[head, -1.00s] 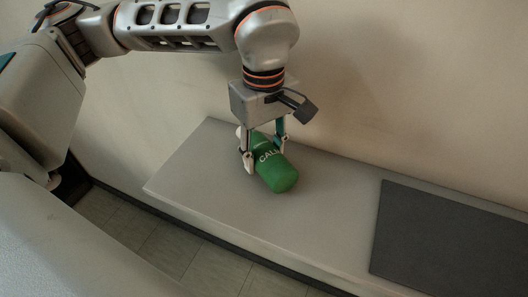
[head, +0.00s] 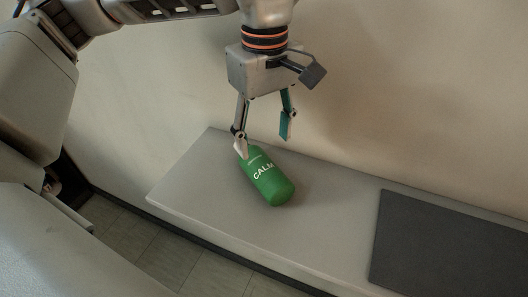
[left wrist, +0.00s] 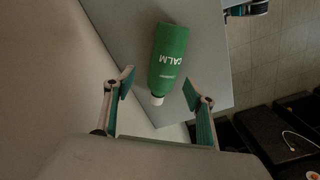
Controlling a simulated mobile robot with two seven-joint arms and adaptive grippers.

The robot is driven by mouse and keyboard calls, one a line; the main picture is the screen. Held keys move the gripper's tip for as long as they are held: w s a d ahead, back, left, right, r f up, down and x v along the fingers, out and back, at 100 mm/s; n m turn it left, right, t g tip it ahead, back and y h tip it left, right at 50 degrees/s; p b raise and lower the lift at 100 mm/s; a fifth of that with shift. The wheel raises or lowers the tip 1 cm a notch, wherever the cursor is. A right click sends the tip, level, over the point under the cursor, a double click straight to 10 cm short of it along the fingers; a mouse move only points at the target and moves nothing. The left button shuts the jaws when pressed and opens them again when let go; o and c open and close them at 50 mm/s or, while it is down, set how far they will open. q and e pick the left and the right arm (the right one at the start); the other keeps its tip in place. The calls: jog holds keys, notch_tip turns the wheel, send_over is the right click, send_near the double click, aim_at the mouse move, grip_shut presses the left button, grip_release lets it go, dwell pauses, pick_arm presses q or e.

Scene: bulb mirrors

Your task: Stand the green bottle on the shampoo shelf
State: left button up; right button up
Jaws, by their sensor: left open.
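The green bottle (head: 268,184), printed CALM, lies on its side on a light grey ledge (head: 190,180). In the left wrist view the bottle (left wrist: 167,58) shows whole, its white cap (left wrist: 157,100) towards my gripper. My left gripper (head: 263,144) is open and empty above the cap end. Its fingers are spread wide in the left wrist view (left wrist: 158,82), with the cap roughly between them in the picture. In the head view one fingertip overlaps the bottle's cap end; I cannot tell whether it touches. Which surface is the shampoo shelf is not marked.
A dark grey flat panel (head: 450,245) lies on the right part of the ledge. A plain wall (head: 400,90) rises behind. The tiled floor (head: 160,255) lies below the front edge. The ledge between bottle and panel is clear. A gripper-like part (left wrist: 248,8) shows at the wrist view's top.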

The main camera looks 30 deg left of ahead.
pick_arm(q)
notch_tip(320, 180, up, 3)
jog(key=shift+f, duration=0.1)
jog(key=shift+r, duration=0.45)
jog(key=shift+o, duration=0.7)
jog(key=b, duration=0.3)
send_over(259, 158)
notch_tip(259, 158, down, 4)
jog(key=shift+a+f, duration=0.2)
jog(key=shift+f, duration=0.75)
jog(key=f+b, duration=0.1)
jog(key=f, duration=0.4)
jog(key=shift+d, duration=0.2)
jog(key=shift+f, duration=0.2)
jog(key=shift+c, duration=0.8)
jog(key=c, duration=1.3)
jog(key=shift+c, duration=0.6)
pick_arm(e)
jog(key=f, duration=0.2)
jog(key=s+f, duration=0.1)
jog(key=shift+d+f, duration=0.25)
jog(key=shift+d, duration=0.1)
